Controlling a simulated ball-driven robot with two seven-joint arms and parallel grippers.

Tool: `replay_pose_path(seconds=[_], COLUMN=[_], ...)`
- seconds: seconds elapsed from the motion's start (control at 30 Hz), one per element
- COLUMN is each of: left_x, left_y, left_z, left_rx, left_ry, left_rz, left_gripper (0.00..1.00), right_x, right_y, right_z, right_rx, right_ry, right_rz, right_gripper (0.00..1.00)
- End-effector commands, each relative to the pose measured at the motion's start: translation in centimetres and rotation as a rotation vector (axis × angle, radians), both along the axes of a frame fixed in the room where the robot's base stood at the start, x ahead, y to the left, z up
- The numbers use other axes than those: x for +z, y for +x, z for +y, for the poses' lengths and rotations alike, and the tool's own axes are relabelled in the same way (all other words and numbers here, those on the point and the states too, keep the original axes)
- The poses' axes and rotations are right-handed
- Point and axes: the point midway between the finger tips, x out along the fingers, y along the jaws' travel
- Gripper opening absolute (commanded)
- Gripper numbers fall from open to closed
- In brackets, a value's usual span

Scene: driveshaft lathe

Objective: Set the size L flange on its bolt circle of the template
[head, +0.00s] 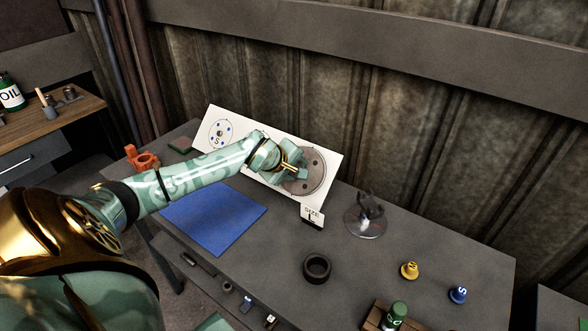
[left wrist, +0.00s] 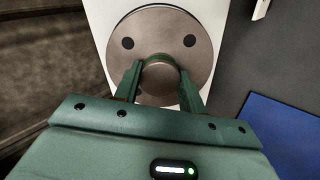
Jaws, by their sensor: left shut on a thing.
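The size L flange is a grey-brown metal disc (head: 318,170) with dark bolt holes and a central hub. It lies over the right end of the white template board (head: 262,181); whether it touches the board or lines up with its bolt circle I cannot tell. My left gripper (head: 297,173) is shut on the hub. In the left wrist view the green fingers (left wrist: 160,85) flank the hub, and the disc (left wrist: 158,27) covers the white board (left wrist: 97,12) behind it. The template's S circle (head: 219,133) is bare at the left. My right gripper is not in view.
A "SIZE L" card (head: 312,216) stands in front of the board. A blue mat (head: 213,218), black ring (head: 317,267), clear-based grey stand (head: 365,220), yellow knob (head: 409,270), blue knob (head: 457,294) and orange part (head: 142,158) are on the table. The right rear of the table is clear.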

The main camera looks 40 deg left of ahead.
Motion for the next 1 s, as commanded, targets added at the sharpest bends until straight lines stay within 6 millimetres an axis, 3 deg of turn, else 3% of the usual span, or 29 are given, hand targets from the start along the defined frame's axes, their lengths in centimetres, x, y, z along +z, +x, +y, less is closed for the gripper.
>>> replay_pose_path(seconds=[0.37,0.4,0.47,0.5,0.77,1.0], left_x=[-0.2,-0.2,-0.2,-0.2,-0.7,1.9], left_y=[0.7,0.7,0.7,0.7,0.4,-1.8], left_z=[0.1,0.1,0.1,0.1,0.0,0.0], left_rx=[-0.001,-0.001,0.000,-0.001,0.001,-0.003], left_ry=[0.003,0.003,0.002,0.001,-0.001,0.005], left_rz=[-0.009,-0.009,-0.008,-0.008,0.005,0.002], left_gripper=[0.00,0.46,0.62,0.66,0.66,0.66], right_x=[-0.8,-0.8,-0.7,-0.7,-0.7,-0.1], right_y=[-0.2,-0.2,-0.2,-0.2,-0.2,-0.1], right_z=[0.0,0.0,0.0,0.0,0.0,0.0], right_rx=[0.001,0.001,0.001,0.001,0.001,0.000], right_ry=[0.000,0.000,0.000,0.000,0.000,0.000], right_rz=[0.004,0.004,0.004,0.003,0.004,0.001], right_gripper=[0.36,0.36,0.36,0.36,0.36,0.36])
